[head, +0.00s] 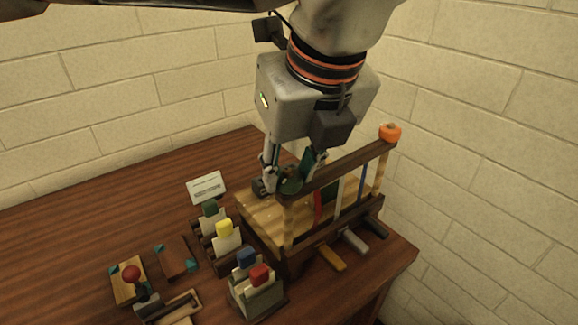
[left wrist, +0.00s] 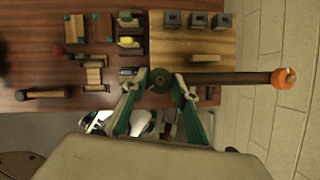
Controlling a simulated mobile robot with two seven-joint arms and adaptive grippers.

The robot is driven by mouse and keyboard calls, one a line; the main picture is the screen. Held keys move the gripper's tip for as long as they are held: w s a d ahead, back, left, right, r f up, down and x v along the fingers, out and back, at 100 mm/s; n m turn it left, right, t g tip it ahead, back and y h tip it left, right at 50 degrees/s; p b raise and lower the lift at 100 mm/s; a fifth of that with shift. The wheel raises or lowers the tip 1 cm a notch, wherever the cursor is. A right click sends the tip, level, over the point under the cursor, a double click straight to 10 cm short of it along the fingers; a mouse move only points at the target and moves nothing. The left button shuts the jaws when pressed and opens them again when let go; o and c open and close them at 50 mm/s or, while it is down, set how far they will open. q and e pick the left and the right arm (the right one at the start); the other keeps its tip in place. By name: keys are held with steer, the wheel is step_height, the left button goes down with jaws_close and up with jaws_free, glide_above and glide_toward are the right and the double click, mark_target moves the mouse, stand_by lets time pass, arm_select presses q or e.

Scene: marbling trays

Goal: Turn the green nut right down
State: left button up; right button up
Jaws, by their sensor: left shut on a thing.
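The green nut (head: 291,184) sits at the near left end of the dark top bar (head: 335,171) of a wooden press, above a light post (head: 288,222). It also shows in the left wrist view (left wrist: 178,92), between the fingers. My left gripper (head: 289,176) comes down from above and is shut on the green nut, its fingers hiding part of it. An orange nut (head: 390,133) sits at the far right end of the bar, on the other post; it shows in the left wrist view too (left wrist: 284,78). My right gripper is not in view.
The press stands on a brown table (head: 130,205) near a pale brick wall. Left of it are holders with green, yellow (head: 224,227), blue and red (head: 261,274) tabs, a white card (head: 207,187) and a red-knobbed tool (head: 132,273). The table's back left is clear.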

arm_select(q)
steer(key=n+y, duration=0.1)
steer(key=n, duration=0.1)
steer(key=n+g+p, duration=0.1)
steer(key=n, duration=0.2)
steer(key=shift+w+d+r+n+y, duration=0.2)
steer(key=shift+n+y, duration=0.1)
steer(key=shift+y, duration=0.1)
steer(key=n+g, duration=0.1)
steer(key=n, duration=0.1)
steer(key=n+g+p, duration=0.1)
steer(key=n, duration=0.2)
steer(key=shift+w+n+y, duration=0.15)
steer(key=shift+n+y, duration=0.15)
steer(key=shift+y, duration=0.1)
steer(key=o, duration=1.1)
steer(key=shift+f, duration=0.2)
